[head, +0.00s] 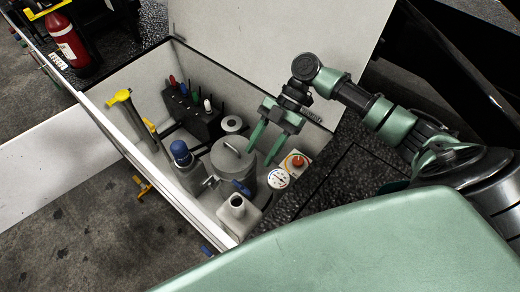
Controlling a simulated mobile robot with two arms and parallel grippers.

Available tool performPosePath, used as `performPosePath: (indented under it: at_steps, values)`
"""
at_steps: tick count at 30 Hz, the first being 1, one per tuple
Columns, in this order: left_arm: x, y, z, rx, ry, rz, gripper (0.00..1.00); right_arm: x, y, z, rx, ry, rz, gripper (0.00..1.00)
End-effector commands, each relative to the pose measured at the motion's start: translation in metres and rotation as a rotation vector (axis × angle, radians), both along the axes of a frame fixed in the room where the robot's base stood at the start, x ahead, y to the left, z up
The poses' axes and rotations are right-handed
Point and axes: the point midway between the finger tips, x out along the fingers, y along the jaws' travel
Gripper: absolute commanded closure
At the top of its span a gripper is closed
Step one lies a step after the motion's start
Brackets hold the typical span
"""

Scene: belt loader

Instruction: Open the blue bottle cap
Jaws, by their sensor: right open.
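The blue bottle cap (181,150) sits on top of a grey bottle (189,174) inside the open white compartment. The cap looks seated on the bottle neck. My right gripper (262,143) is above the compartment, to the right of the cap and apart from it. Its two green fingers point down and are spread open with nothing between them. A grey round canister (232,158) stands between the gripper and the bottle in the picture. My left gripper is not in view.
A white open-necked bottle (238,215), a gauge (278,179) and a red knob (297,162) crowd the compartment. A black rack with coloured handles (193,117) stands behind. The compartment's white front wall (150,177) and raised lid (270,40) bound the space.

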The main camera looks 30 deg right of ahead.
Motion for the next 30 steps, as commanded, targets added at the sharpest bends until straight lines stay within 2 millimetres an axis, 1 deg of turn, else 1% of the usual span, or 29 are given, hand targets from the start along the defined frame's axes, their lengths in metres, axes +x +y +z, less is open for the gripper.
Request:
performPosePath:
  at_steps: [1, 2, 3, 5, 9, 12, 15, 17, 20, 23, 26, 30]
  values:
    - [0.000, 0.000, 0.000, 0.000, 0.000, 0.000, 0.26, 0.000, 0.001, 0.000, -0.001, 0.000, 0.001, 0.66]
    - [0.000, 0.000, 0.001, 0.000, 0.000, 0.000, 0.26, -0.001, 0.003, 0.002, -0.006, 0.000, 0.004, 0.74]
    - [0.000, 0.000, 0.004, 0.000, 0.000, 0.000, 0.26, -0.002, 0.009, 0.005, -0.025, 0.001, 0.016, 0.85]
    - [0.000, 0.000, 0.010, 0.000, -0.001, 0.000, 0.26, -0.006, 0.024, 0.013, -0.085, 0.003, 0.041, 1.00]
    - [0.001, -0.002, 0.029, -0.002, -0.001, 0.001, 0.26, -0.022, 0.074, 0.038, -0.316, -0.041, 0.085, 1.00]
    - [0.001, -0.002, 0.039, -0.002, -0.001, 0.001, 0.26, -0.033, 0.099, 0.054, -0.457, -0.115, 0.068, 1.00]
    - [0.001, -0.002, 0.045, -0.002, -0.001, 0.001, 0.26, -0.040, 0.114, 0.066, -0.534, -0.181, 0.035, 1.00]
    - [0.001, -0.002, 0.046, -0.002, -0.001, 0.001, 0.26, -0.042, 0.119, 0.068, -0.557, -0.204, 0.018, 1.00]
    - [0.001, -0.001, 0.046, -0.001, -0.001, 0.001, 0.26, -0.044, 0.122, 0.063, -0.570, -0.213, 0.004, 1.00]
    - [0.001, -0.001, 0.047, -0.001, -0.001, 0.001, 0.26, -0.046, 0.125, 0.050, -0.568, -0.208, 0.004, 1.00]
    - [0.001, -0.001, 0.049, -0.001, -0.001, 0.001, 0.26, -0.048, 0.130, 0.031, -0.567, -0.206, 0.004, 1.00]
    - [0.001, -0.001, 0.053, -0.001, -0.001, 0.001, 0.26, -0.051, 0.137, 0.002, -0.567, -0.205, 0.005, 1.00]
